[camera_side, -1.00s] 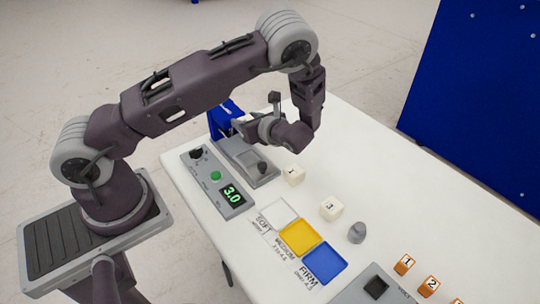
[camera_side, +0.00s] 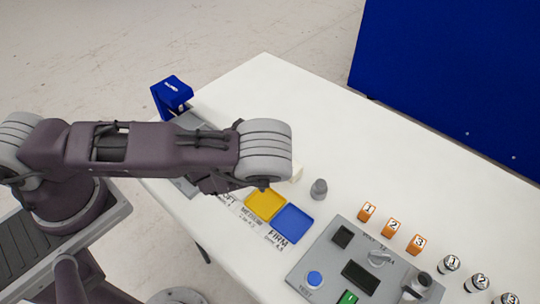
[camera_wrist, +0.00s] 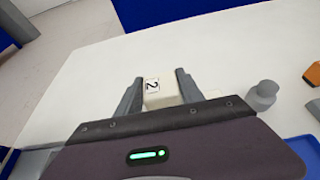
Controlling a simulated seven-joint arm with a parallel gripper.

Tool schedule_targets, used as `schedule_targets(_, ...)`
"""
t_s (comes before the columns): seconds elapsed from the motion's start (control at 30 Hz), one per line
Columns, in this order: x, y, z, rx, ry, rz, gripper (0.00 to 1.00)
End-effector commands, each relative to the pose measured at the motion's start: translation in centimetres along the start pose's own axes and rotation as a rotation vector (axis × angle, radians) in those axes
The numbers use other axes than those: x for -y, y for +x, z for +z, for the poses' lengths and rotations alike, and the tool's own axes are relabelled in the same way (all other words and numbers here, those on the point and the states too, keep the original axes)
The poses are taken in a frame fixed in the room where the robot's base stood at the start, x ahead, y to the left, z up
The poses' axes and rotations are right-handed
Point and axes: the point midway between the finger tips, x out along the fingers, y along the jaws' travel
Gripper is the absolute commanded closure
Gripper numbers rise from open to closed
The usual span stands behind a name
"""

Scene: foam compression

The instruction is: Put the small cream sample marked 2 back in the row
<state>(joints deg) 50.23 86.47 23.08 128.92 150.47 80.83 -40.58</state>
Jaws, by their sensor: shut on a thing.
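The small cream sample marked 2 (camera_wrist: 152,86) sits between the two fingers of my gripper (camera_wrist: 159,77) in the wrist view, its number facing the camera. My gripper is shut on it. In the side view my arm hides the gripper and this sample. Part of another cream block (camera_side: 297,173) shows just right of my arm in the side view. A cream edge also shows beside the right finger in the wrist view (camera_wrist: 214,93). Whether the held sample touches the table is hidden.
A grey knobbed weight (camera_side: 319,189) stands to the right. The yellow tray (camera_side: 265,204) and blue tray (camera_side: 293,223) lie in front. A grey test panel (camera_side: 335,275), orange blocks (camera_side: 392,227) and several numbered cylinders (camera_side: 480,283) are further right. The white table (camera_side: 300,100) is clear behind.

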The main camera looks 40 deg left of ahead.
Motion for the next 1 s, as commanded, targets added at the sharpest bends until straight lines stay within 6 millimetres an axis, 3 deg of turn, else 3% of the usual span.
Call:
schedule_targets(0.3,0.0,2.3,-5.4,0.001,-0.001,0.001,0.93)
schedule_targets(0.77,-0.1,2.7,-6.2,0.002,-0.002,0.003,0.93)
schedule_targets(0.8,-0.1,2.7,-6.2,0.002,-0.001,0.003,0.48)
schedule_targets(1.0,-0.1,2.6,-6.2,0.002,-0.002,0.003,0.46)
